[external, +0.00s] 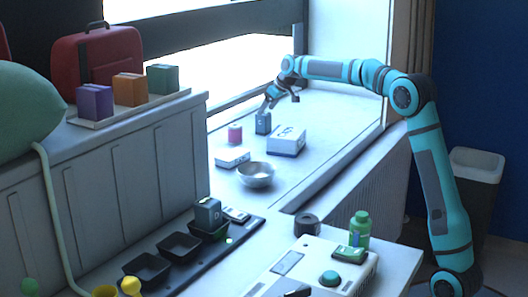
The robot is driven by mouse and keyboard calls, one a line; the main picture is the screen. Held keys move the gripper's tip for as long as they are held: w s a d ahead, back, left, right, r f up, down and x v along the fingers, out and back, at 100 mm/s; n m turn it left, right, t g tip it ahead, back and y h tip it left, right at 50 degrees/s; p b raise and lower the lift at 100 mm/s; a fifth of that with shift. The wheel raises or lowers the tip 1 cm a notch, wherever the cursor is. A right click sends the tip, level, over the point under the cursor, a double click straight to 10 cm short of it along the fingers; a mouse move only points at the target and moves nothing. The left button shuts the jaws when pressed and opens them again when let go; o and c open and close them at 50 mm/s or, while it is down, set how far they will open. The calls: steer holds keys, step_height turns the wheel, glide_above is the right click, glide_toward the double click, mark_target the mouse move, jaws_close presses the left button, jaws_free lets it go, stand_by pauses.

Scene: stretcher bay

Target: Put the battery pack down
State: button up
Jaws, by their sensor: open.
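A dark blue-grey block that looks like the battery pack (263,124) stands upright on the white window sill (330,120). My gripper (277,101) is open just above it and slightly to its right. One finger comes close to the block's top; I cannot tell whether they touch. A similar dark block (208,214) stands in the far end of a black tray row (150,268) on the front bench.
On the sill near the block are a pink spool (235,133), a white box (287,141), a flat white box (232,157) and a metal bowl (255,175). A green bottle (359,229) and black roll (307,224) stand on the bench. The sill's right part is clear.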

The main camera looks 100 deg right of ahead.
steer(key=v, duration=0.6)
steer(key=w+a+r+n+t, duration=0.1)
steer(key=w+a+r, duration=0.3)
steer(key=a, duration=0.7)
steer(key=w+a+r+n+t+h, duration=0.1)
steer(key=w+a+r, duration=0.35)
steer(key=a, duration=0.65)
steer(key=w+a+r+n+t, duration=0.1)
steer(key=w+a+r, duration=0.3)
steer(key=a, duration=0.7)
steer(key=a+r+n+t, duration=0.1)
steer(key=a+t, duration=0.1)
steer(key=a, duration=1.1)
steer(key=s+a+n+t+y, duration=0.1)
steer(key=s+a+t, duration=0.15)
steer(key=a, duration=0.85)
steer(key=s+a+n+t+y, duration=0.15)
steer(key=s+a, duration=0.25)
steer(key=a, duration=0.6)
steer(key=s+a+f+n+t+y, duration=0.1)
steer(key=s+a+f+t, duration=0.1)
steer(key=s+a, duration=0.4)
steer(key=s+a+f+n+t+y, duration=0.1)
steer(key=s+a+f+y, duration=0.1)
steer(key=s+a, duration=0.4)
steer(key=shift+s+a+f+t, duration=0.3)
steer(key=shift+a+t, duration=0.1)
steer(key=shift+a, duration=0.25)
